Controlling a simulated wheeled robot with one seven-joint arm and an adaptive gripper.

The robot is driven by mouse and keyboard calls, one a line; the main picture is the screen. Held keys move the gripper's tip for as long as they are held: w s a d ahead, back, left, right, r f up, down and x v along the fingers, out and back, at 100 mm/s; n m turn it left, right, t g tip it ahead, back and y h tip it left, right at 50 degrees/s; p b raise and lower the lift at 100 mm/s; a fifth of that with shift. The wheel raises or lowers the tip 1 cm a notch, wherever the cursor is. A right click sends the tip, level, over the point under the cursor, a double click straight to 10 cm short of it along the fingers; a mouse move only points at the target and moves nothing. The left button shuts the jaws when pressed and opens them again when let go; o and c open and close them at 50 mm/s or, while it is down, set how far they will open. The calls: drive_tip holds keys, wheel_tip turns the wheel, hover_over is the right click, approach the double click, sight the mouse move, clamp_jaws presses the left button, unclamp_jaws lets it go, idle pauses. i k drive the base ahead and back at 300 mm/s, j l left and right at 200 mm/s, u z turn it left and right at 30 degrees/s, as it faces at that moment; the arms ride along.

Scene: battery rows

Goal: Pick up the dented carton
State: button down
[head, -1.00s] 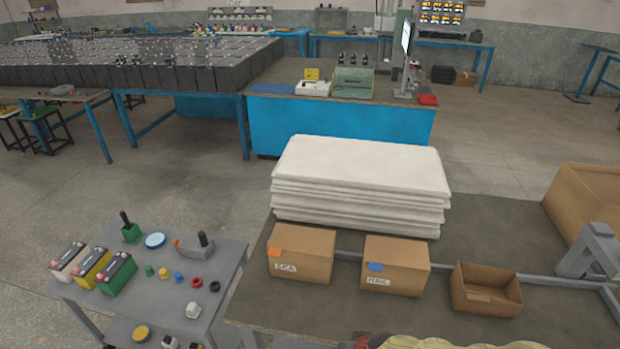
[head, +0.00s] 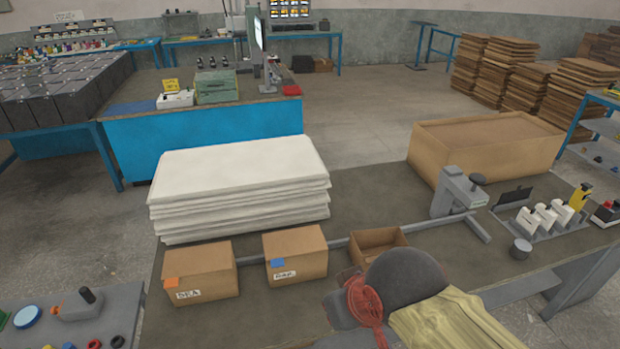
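Two closed brown cartons stand side by side on the dark table, in front of a white stack of sheets. The left carton (head: 202,270) has an orange tag and a label that seems to read SEA. The right carton (head: 296,254) has a blue tag and a label that is hard to read. A small open carton (head: 378,245) stands to their right, its lower right side partly hidden by my arm. I cannot make out a clear dent on any of them.
The white stack (head: 240,185) lies behind the cartons. A large brown box (head: 480,150) and a grey stand (head: 455,192) are at the back right. Several white tools stand in a rack (head: 550,222) at the right. A grey side table (head: 75,325) is at the lower left.

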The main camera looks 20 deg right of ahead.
sight(366, 246)
drive_tip(key=z, duration=1.05)
drive_tip(key=i+j+u, duration=0.15)
drive_tip(key=i, duration=0.3)
drive_tip(key=j, duration=0.1)
